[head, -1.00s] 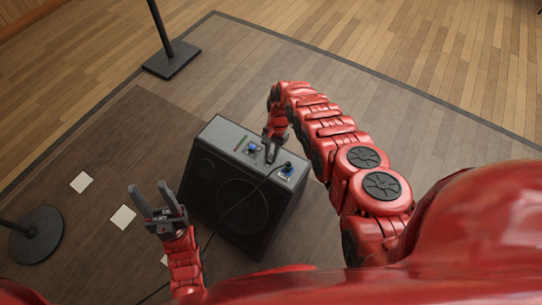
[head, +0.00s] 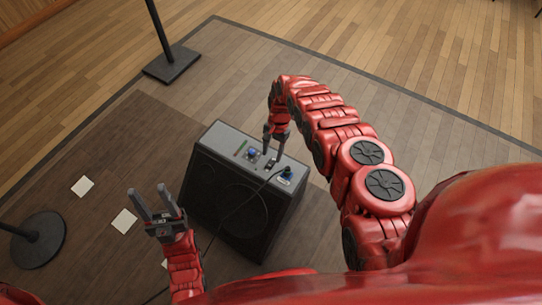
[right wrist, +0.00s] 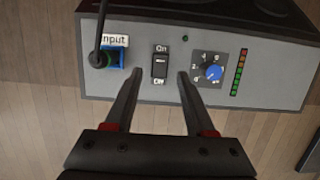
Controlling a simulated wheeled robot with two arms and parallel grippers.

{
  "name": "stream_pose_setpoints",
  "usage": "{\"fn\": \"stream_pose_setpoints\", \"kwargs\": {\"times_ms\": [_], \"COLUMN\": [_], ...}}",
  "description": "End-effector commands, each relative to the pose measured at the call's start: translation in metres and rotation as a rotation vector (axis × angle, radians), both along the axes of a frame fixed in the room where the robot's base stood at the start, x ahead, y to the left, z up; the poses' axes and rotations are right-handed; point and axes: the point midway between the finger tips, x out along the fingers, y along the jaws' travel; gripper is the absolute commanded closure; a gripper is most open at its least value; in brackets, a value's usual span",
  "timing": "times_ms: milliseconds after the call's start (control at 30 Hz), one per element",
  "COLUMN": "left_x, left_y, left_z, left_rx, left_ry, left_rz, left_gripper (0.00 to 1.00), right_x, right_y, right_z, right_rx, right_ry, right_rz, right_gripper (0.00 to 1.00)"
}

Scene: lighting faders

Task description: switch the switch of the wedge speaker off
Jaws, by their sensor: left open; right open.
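The wedge speaker (head: 232,205) is a black cabinet with a grey control panel, standing on the floor in the middle of the head view. Its switch (right wrist: 160,66) is a small black rocker, with "On" above it and a label below that looks like "Off" in the right wrist view. Which way the rocker is tipped is hard to tell. My right gripper (right wrist: 157,76) is open, one finger to each side of the switch in the picture; contact cannot be seen. It also shows over the panel in the head view (head: 273,148). My left gripper (head: 147,190) is open and empty, left of the speaker.
Beside the switch are a blue input plug with a black cable (right wrist: 108,57), a blue knob (right wrist: 213,72) and a level strip (right wrist: 238,72). Stand bases (head: 172,64) and (head: 38,240) rest on the floor, with paper squares (head: 124,220) nearby.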

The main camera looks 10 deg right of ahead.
Motion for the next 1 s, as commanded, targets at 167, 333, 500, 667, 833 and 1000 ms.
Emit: {"fn": "stream_pose_setpoints", "kwargs": {"times_ms": [167,333,500,667,833,1000], "left_x": [0.000,0.000,0.000,0.000,0.000,0.000], "left_y": [0.000,0.000,0.000,0.000,0.000,0.000], "left_z": [0.019,0.027,0.031,0.033,0.033,0.032], "left_rx": [0.000,0.000,0.000,0.000,0.000,0.000], "left_ry": [0.000,0.000,0.000,0.000,0.000,0.000], "left_rz": [0.000,0.000,0.000,0.000,0.000,0.000], "left_gripper": [0.50,0.50,0.50,0.50,0.50,0.50], "right_x": [0.010,0.018,0.024,0.026,0.026,0.025], "right_y": [-0.009,-0.017,-0.022,-0.024,-0.025,-0.025], "right_z": [0.053,0.093,0.120,0.131,0.133,0.133], "right_rx": [0.000,0.000,0.001,0.001,0.001,0.001], "right_ry": [-0.003,-0.004,-0.005,-0.003,-0.002,-0.001], "right_rz": [-0.001,-0.002,0.000,-0.001,-0.001,-0.001], "right_gripper": [0.45,0.45,0.45,0.45,0.45,0.45]}}
